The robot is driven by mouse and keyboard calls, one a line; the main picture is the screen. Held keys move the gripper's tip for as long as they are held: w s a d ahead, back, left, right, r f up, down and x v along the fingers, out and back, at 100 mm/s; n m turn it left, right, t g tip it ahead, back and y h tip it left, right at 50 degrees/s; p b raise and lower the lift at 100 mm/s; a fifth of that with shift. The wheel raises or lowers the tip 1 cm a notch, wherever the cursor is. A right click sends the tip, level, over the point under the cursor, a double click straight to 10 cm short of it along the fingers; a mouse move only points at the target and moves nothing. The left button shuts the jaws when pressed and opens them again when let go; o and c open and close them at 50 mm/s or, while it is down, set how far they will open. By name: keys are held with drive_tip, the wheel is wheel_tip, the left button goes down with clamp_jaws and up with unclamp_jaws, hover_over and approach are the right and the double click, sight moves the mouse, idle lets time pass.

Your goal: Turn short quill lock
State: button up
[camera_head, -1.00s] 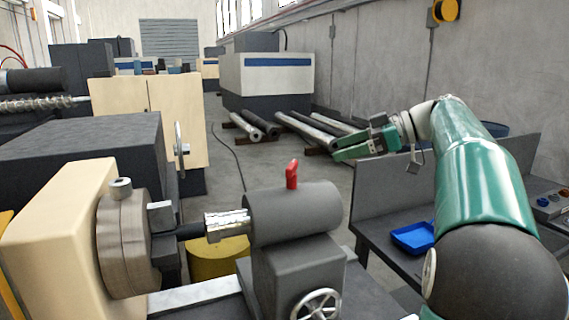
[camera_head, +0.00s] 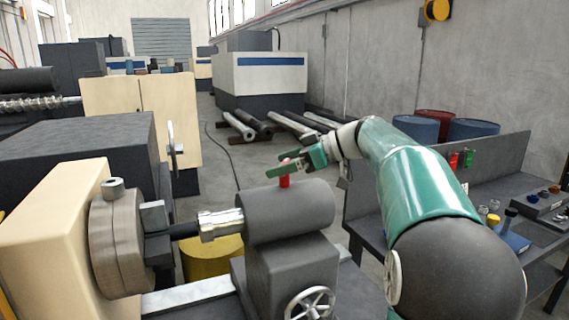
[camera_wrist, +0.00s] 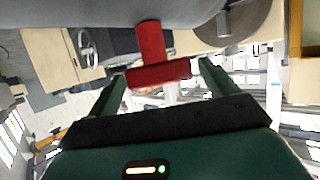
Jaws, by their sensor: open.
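The quill lock is a short red lever (camera_head: 284,181) standing on top of the grey tailstock cylinder (camera_head: 290,212). My green gripper (camera_head: 278,170) is at the lever's upper end in the head view and hides part of it. In the wrist view the red lever (camera_wrist: 150,45) shows as a T shape, with its crossbar between the two open fingers of my gripper (camera_wrist: 160,84). Gaps show between the crossbar and both fingers. I cannot tell how deep the lever sits between them.
A silver spindle piece (camera_head: 220,224) juts from the tailstock toward the chuck (camera_head: 118,243) at left. A handwheel (camera_head: 310,303) is on the tailstock's front. A grey bench (camera_head: 440,190) with small items stands at right, with barrels (camera_head: 470,129) behind it.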

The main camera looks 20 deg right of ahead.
drive_tip(key=c, duration=1)
drive_tip(key=shift+m+t, duration=0.3)
drive_tip(key=m+t+h, duration=0.1)
drive_tip(key=m+h, duration=0.1)
drive_tip(key=m+t+h, duration=0.2)
drive_tip(key=m+h, duration=0.1)
drive_tip(key=shift+a+t, duration=0.15)
drive_tip(key=shift+t, duration=0.15)
drive_tip(key=shift+m+t+h, duration=0.7)
drive_tip(key=shift+m+h, duration=1.9)
drive_tip(key=shift+h, duration=0.4)
drive_tip(key=o, duration=1)
